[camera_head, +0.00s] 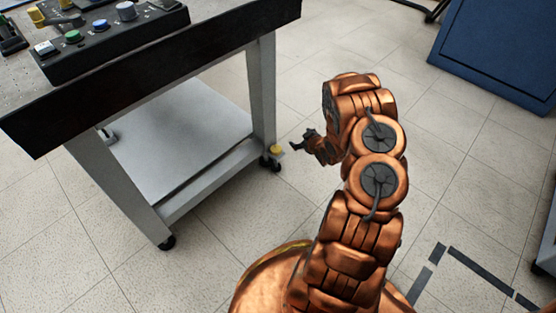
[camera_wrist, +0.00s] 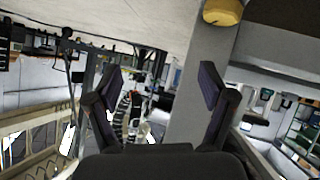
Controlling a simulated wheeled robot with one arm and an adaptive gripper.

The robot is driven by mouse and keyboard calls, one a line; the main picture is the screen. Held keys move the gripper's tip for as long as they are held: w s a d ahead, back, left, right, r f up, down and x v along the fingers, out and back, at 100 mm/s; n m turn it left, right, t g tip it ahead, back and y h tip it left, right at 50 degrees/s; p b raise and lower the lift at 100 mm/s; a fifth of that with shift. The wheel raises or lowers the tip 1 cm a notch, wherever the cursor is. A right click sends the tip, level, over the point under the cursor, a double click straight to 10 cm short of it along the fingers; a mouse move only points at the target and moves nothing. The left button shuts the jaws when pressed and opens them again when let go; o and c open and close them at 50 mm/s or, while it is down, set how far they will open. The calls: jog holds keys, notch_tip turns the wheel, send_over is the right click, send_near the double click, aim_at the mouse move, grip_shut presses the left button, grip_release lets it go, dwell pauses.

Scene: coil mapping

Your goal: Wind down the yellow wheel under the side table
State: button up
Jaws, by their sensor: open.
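The side table (camera_head: 150,70) stands at the left in the head view, with a dark edge, pale legs and a lower shelf. The yellow wheel (camera_head: 277,149) sits low at the table's right corner, just above a black caster. My gripper (camera_head: 297,143) is close to the right of the yellow wheel, pointing left towards it, with a small gap. In the wrist view the yellow wheel (camera_wrist: 223,12) is at the top edge, partly cut off. The fingers (camera_wrist: 160,88) of my gripper are spread apart with nothing between them. A grey table leg shows behind the right finger.
A control box (camera_head: 110,30) with knobs and buttons rests on the tabletop. Another black caster (camera_head: 166,242) is under the near leg. A blue cabinet (camera_head: 500,55) stands at the top right. Tiled floor is clear between table and cabinet. Dark tape marks lie at the lower right.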

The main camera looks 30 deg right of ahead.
aim_at(279, 154)
jog(key=a+f+m+t+y+b, duration=0.15)
jog(key=a+f+t+b, duration=0.45)
jog(key=f, duration=0.6)
jog(key=shift+m+t+h, duration=0.3)
jog(key=shift+m+h, duration=0.15)
jog(key=shift+m, duration=0.1)
jog(key=shift+w+a+r+b, duration=0.15)
jog(key=shift+w+b, duration=0.55)
jog(key=shift+w, duration=0.4)
jog(key=shift+w+a+f+b, duration=0.15)
jog(key=shift+w+b, duration=0.6)
jog(key=shift+w, duration=0.4)
jog(key=shift+w+a+r+b, duration=0.15)
jog(key=shift+w+b, duration=0.55)
jog(key=shift+w, duration=0.4)
jog(key=shift+c, duration=0.4)
